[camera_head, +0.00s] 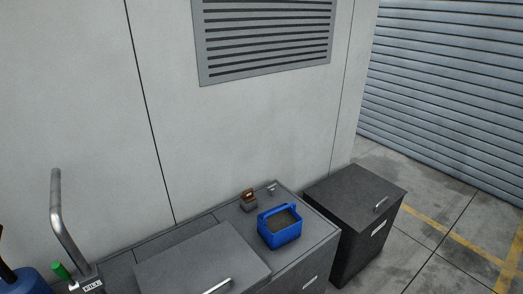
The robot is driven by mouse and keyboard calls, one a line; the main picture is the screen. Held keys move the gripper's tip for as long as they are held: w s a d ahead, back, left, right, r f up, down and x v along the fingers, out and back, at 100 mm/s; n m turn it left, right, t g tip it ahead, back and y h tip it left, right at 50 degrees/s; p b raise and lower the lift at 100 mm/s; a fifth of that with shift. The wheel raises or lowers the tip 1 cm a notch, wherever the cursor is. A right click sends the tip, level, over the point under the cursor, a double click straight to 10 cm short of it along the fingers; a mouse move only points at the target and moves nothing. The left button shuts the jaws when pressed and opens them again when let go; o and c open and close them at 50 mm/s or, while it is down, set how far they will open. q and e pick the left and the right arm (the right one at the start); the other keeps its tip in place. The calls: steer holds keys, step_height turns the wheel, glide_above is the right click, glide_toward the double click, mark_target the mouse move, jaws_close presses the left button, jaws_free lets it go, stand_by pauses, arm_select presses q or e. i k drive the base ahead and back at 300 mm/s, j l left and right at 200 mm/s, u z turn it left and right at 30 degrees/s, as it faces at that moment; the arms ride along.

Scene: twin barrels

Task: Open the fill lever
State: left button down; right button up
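No lever is clearly marked as the fill lever. At the lower left, a short green handle (61,271) stands tilted beside a small white label (92,286) whose text is too small to read surely. A bent grey metal pipe (57,205) rises behind the label. The bottom edge of the picture cuts off what is below them. Neither of my grippers shows.
A blue rounded thing (28,284) is cut off at the lower left corner. A dark grey cabinet (200,262) carries a blue basket (280,235) and a small brown-topped block (248,202). A separate dark cabinet (352,200) stands right. Concrete floor (440,215) is clear.

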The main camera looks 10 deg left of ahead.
mark_target(57, 266)
steer(key=u, duration=2.15)
steer(key=j, duration=0.1)
